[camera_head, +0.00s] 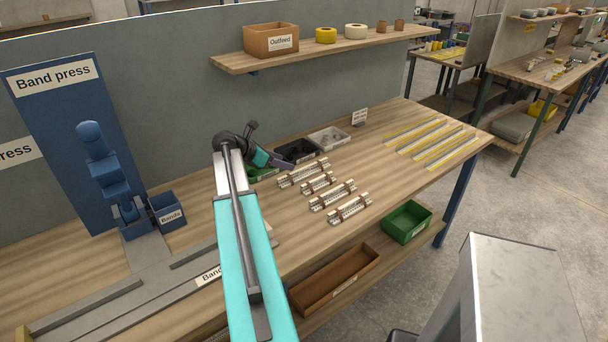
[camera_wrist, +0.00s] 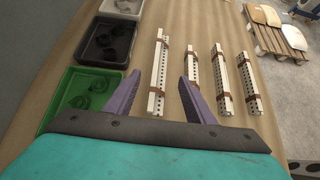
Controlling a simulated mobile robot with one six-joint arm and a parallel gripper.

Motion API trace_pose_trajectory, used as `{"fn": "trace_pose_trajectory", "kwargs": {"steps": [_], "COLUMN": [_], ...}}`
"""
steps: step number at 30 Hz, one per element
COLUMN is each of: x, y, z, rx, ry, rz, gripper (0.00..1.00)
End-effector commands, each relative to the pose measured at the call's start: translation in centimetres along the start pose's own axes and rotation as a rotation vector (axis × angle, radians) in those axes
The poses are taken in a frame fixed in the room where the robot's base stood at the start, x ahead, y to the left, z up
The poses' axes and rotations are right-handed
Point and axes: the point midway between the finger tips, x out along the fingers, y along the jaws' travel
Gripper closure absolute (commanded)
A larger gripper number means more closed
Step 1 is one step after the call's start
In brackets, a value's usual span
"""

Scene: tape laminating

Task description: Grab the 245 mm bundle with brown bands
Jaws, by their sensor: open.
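Several pale perforated bundles with brown bands lie side by side on the bench. The longest bundle (camera_head: 303,172) is the one nearest the bins; it is leftmost in the wrist view (camera_wrist: 161,62). Beside it lie a short bundle (camera_head: 318,182) (camera_wrist: 191,70) and two of middling length, one (camera_head: 332,194) (camera_wrist: 221,80) and an outer one (camera_head: 349,209) (camera_wrist: 249,85). No length marking is legible. My gripper (camera_head: 279,162) (camera_wrist: 160,76) is open and empty. In the wrist view its purple fingers straddle the longest bundle's line, apparently above it.
Green (camera_wrist: 80,124), black (camera_wrist: 105,66) and grey (camera_wrist: 138,17) bins stand close left of the bundles in the wrist view. Yellow-edged strips (camera_head: 430,140) lie at the bench's right end. A shelf (camera_head: 350,46) hangs above the back.

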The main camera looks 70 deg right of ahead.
Motion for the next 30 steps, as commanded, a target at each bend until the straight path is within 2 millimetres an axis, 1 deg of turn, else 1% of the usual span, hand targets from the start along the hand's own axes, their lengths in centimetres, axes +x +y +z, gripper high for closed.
{"fn": "trace_pose_trajectory", "kwargs": {"steps": [5,15,18,23,30], "x": [1.6,6.4,7.5,8.4,8.4], "y": [0.0,0.0,0.0,0.0,-0.1], "z": [0.1,0.2,0.1,0.1,0.0], "rx": [0.000,0.000,-0.001,0.000,0.001], "ry": [0.000,0.000,0.000,0.000,0.000], "rz": [-0.002,-0.003,-0.002,-0.001,-0.001], "gripper": [0.51,0.51,0.51,0.51,0.51]}}
